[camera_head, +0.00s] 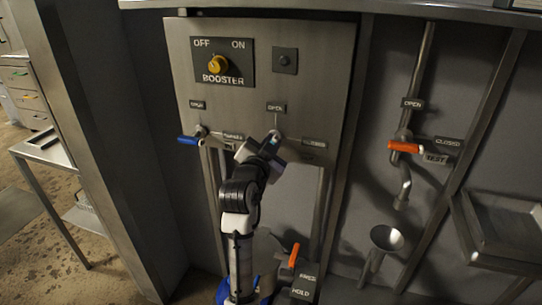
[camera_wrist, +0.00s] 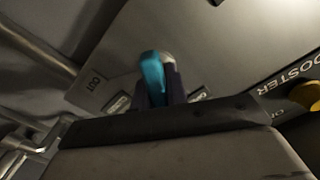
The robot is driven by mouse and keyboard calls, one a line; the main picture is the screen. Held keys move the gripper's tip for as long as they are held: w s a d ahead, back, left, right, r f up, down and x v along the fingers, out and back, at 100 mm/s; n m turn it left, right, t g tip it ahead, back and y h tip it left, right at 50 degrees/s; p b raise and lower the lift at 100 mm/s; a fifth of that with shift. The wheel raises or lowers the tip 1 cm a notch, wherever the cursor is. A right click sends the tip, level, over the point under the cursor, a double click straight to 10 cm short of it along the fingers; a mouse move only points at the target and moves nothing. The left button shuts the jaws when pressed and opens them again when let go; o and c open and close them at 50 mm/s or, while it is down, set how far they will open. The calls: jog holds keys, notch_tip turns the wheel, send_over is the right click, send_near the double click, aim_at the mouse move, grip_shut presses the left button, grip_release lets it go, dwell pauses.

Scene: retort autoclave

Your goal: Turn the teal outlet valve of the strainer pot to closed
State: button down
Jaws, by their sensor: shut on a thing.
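The teal valve handle (camera_wrist: 153,74) shows in the wrist view between the dark fingers of my gripper (camera_wrist: 160,88), which is shut on it. In the head view my gripper (camera_head: 274,142) is at the valve on the right side of the steel panel, and covers most of the handle; only a small teal bit shows. An OPEN label (camera_head: 276,107) is above this valve and a CLOSED label (camera_head: 314,144) is to its right. The handle's exact angle is hard to tell. I cannot pick out the strainer pot.
A blue handle (camera_head: 188,140) is left on the same panel, below the yellow BOOSTER knob (camera_head: 217,64). An orange TEST handle (camera_head: 404,146) is on a pipe at right, above a funnel (camera_head: 387,238). An orange lever (camera_head: 294,255) stands low by FREE and HOLD labels.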

jog(key=shift+f+m+b, duration=0.15)
jog(key=shift+m+b, duration=5.05)
jog(key=shift+m, duration=0.7)
jog(key=c, duration=1.4)
grip_release()
jog(key=b+v, duration=0.1)
jog(key=v, duration=1.3)
